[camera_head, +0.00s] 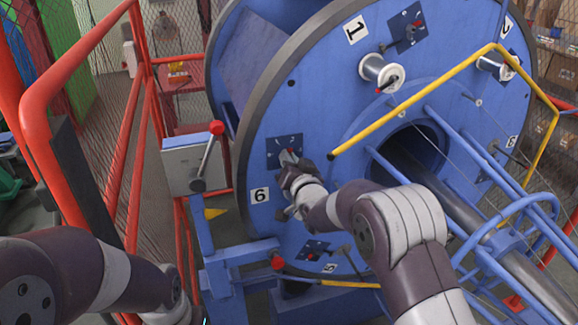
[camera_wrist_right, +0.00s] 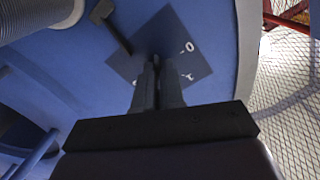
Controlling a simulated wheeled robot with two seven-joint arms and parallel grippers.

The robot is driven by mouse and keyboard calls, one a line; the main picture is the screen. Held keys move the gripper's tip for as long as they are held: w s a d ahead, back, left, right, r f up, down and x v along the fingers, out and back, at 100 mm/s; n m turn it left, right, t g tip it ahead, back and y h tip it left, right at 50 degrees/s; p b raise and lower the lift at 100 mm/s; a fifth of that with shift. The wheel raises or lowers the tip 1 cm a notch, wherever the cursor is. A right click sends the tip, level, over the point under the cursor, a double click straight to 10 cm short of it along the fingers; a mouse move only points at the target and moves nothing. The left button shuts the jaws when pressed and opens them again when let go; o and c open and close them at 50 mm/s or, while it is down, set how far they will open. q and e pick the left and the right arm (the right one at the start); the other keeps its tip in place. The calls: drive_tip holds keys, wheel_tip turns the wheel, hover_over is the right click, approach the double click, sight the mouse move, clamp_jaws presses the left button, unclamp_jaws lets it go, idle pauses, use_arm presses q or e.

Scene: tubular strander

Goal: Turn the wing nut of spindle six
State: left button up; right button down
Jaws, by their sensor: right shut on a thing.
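Spindle six's dark blue square plate (camera_head: 274,147) is on the front of the large blue disc, just above the white "6" label (camera_head: 260,195). My right gripper (camera_head: 289,160) reaches this plate. In the right wrist view its two fingers (camera_wrist_right: 157,75) are close together at the middle of the plate (camera_wrist_right: 183,38), which has white marks on its right. They are shut on the wing nut, which they hide almost completely. My left arm shows at the bottom left of the head view; its gripper is out of frame.
A dark lever (camera_wrist_right: 111,27) is left of the fingers in the wrist view. A red-knobbed lever on a grey box (camera_head: 187,165) and red railings (camera_head: 125,150) stand left of the disc. A yellow bar (camera_head: 420,105) and blue tubes (camera_head: 460,140) are close right of my right arm.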

drive_tip(key=shift+r, duration=0.35)
drive_tip(key=c, duration=1.4)
unclamp_jaws()
drive_tip(key=shift+o, duration=0.8)
drive_tip(key=shift+f, duration=0.2)
drive_tip(key=b+v, duration=0.3)
drive_tip(key=v, duration=0.9)
drive_tip(key=shift+s, duration=0.3)
drive_tip(key=shift+d, duration=0.15)
